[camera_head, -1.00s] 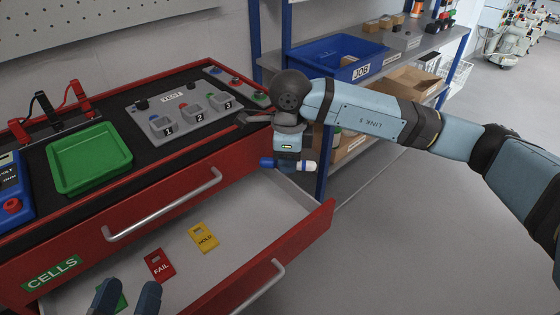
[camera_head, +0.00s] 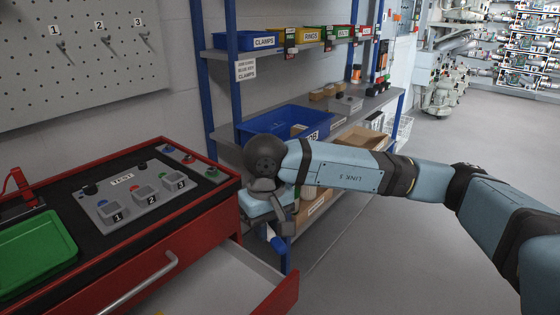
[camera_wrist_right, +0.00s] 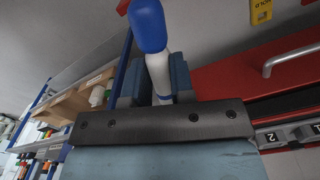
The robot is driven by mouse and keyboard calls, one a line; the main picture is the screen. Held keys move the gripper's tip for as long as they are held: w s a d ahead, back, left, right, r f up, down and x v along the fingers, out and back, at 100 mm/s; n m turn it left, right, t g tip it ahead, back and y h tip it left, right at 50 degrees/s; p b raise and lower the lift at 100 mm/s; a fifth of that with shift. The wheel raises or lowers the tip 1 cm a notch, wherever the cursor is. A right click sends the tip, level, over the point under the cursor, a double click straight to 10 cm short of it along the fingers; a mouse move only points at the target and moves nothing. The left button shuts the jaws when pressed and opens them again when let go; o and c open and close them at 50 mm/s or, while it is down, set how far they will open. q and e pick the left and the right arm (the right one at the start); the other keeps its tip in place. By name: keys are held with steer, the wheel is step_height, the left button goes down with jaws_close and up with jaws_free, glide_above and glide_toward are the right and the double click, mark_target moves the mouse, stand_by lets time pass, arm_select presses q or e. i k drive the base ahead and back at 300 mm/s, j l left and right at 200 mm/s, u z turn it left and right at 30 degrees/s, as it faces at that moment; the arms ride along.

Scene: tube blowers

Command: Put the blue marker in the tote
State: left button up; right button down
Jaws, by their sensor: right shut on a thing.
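The blue marker (camera_head: 276,240), blue with a white part, is held tilted in my right gripper (camera_head: 280,230). In the right wrist view the marker (camera_wrist_right: 149,30) sticks out from between the two fingers of the gripper (camera_wrist_right: 155,80), which are shut on its white part. The tote (camera_head: 250,134) is an open blue bin with a partly hidden "JOB" label. It stands on the middle shelf, behind and above the right gripper; my right arm covers part of its front. My left gripper is out of view.
A red cabinet (camera_head: 195,220) with an open drawer (camera_head: 225,275) is at the lower left, with a green tray (camera_head: 35,250) on top. The shelf's blue upright (camera_head: 232,70) stands left of the tote. Small boxes (camera_head: 328,90) sit behind it. The floor at right is clear.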

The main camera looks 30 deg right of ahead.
mark_target(285, 132)
steer(key=l+u, duration=0.15)
steer(key=l, duration=0.45)
steer(key=l+u, duration=0.2)
steer(key=l, duration=0.4)
steer(key=l+u, duration=0.15)
steer(key=l, duration=0.45)
steer(key=l+u, duration=0.15)
steer(key=l, duration=0.4)
steer(key=k+l+u, duration=0.2)
steer(key=l, duration=0.4)
steer(key=l+u, duration=0.15)
steer(key=l, duration=0.4)
steer(key=k, duration=0.1)
